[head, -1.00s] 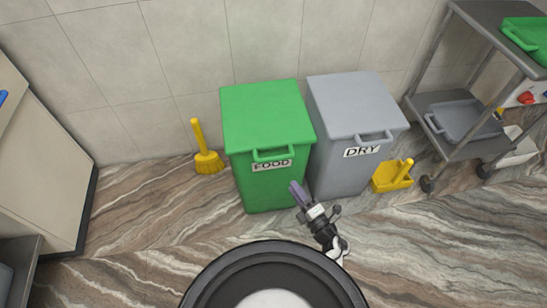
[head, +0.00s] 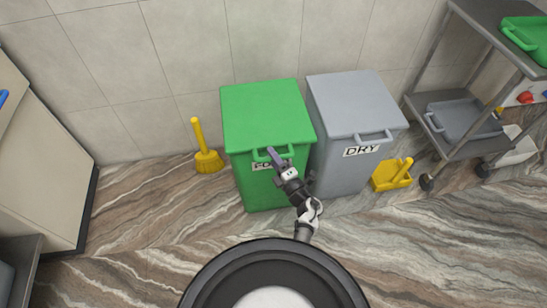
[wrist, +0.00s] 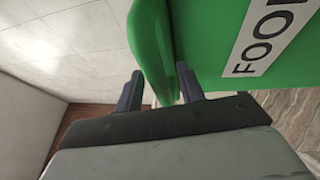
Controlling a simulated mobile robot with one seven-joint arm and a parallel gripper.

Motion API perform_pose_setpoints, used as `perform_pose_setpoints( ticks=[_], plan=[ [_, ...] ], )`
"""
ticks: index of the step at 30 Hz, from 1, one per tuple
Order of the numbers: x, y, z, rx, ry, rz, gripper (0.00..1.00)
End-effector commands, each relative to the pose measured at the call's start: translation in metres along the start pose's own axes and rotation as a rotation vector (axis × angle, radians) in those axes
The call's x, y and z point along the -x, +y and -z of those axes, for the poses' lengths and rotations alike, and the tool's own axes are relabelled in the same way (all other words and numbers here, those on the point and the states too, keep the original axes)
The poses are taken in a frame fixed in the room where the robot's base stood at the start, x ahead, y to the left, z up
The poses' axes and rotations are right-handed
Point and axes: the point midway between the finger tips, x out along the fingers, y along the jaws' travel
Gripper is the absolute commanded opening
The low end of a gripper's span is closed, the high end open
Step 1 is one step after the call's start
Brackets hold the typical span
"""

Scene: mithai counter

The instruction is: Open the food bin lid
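The green food bin (head: 255,190) stands against the wall with its flat lid (head: 262,112) closed. A green loop handle (head: 260,158) sticks out from the lid's front edge. My gripper (head: 273,155) is at this handle and covers part of it and of the FOOD label. In the wrist view my gripper (wrist: 160,88) is open, with one dark finger on each side of the green handle bar (wrist: 150,50). I cannot tell whether either finger touches the bar. The FOOD label (wrist: 268,35) shows at the upper right there.
A grey DRY bin (head: 340,175) stands close on the right. A yellow brush (head: 207,160) is left of the food bin. A yellow dustpan (head: 390,178) lies right of the DRY bin, near a metal rack (head: 470,150). The floor in front is clear.

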Motion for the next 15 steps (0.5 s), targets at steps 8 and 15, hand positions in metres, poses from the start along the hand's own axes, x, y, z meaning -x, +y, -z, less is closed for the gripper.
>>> perform_pose_setpoints(
  ticks=[8,15],
  plan=[
    [0.0003,0.0001,-0.0002,0.0,0.0,0.0,0.15],
    [0.0005,0.0001,-0.0002,0.0,-0.001,0.0,0.0]
  ],
)
